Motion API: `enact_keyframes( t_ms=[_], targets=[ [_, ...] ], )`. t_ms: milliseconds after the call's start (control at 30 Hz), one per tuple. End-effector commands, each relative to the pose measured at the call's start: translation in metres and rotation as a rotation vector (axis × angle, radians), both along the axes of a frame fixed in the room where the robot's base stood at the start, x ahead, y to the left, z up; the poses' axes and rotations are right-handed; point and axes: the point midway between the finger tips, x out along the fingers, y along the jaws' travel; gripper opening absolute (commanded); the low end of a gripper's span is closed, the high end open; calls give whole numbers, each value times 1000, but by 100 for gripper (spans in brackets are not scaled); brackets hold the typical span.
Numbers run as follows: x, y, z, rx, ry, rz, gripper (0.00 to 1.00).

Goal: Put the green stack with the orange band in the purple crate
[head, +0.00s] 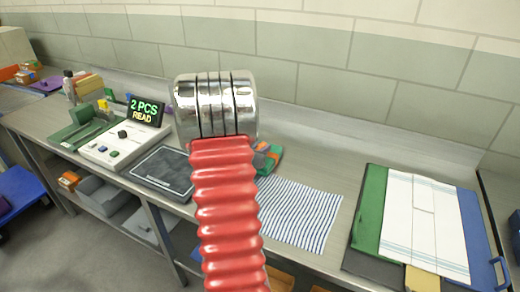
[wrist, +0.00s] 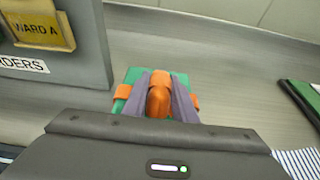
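The green stack with the orange band (wrist: 131,77) is straight ahead in the wrist view, with an orange rounded loop standing up from it. In the head view, the stack (head: 268,160) is partly hidden behind my arm on the metal counter. My gripper (wrist: 160,80) has its two grey-purple fingers on either side of the orange loop, over the stack. The loop fills the space between them; I cannot tell whether they press on it. A purple container (head: 5,207), possibly the purple crate, is cut off at the head view's left edge.
A white device with a "2 PCS READ" display (head: 146,110) and a dark tray (head: 162,173) are left of my arm. A grey panel (wrist: 75,68) stands close left in the wrist view.

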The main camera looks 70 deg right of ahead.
Motion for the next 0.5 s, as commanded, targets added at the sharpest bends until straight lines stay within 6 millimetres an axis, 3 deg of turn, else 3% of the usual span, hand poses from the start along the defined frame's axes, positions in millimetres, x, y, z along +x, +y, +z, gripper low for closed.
enact_keyframes(
  t_ms=[233,400,500],
  targets=[
    [-2,4,-9,20,3,-1,42],
    [-2,5,-2,21,2,0,43],
    [0,15,2,19,2,0,43]
  ],
)
